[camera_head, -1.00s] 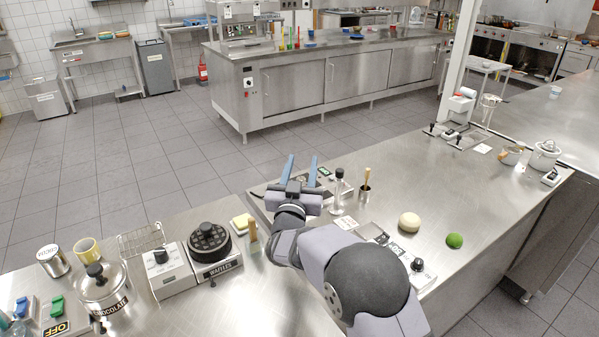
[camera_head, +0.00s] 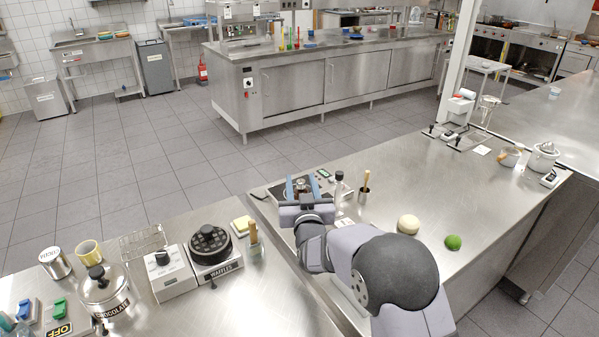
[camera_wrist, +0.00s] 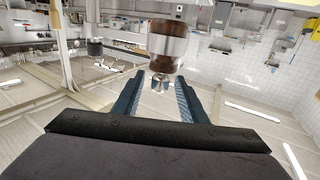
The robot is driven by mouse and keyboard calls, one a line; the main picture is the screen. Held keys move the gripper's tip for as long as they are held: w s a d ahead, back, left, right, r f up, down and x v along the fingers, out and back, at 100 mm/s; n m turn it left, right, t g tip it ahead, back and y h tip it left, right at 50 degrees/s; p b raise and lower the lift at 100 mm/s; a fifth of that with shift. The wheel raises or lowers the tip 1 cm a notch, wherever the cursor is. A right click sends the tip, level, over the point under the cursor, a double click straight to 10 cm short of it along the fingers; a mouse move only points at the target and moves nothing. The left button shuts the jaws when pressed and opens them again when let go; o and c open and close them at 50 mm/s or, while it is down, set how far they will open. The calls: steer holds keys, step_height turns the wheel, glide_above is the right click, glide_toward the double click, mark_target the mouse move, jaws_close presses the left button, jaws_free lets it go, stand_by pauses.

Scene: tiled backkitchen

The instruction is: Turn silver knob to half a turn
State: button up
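A small silvery piece (camera_head: 302,184), which looks like the silver knob, shows on a dark-topped device (camera_head: 282,190) at the counter's far edge. My gripper (camera_head: 302,181) is over this device with its two blue fingers apart, one on each side of the silvery piece. I cannot tell whether they touch it. In the wrist view the fingers are also apart (camera_wrist: 160,80). A shiny silver-and-brown round body (camera_wrist: 167,42) shows just past the fingertips there; I cannot tell for sure that it is the knob.
A bottle (camera_head: 338,188) and a cup with a wooden handle (camera_head: 364,195) stand close right of my gripper. A bun (camera_head: 408,224) and a lime (camera_head: 453,242) lie right.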

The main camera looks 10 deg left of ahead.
mark_target(300, 180)
steer(key=shift+p+x, duration=0.7)
steer(key=shift+x, duration=1.45)
jaws_close()
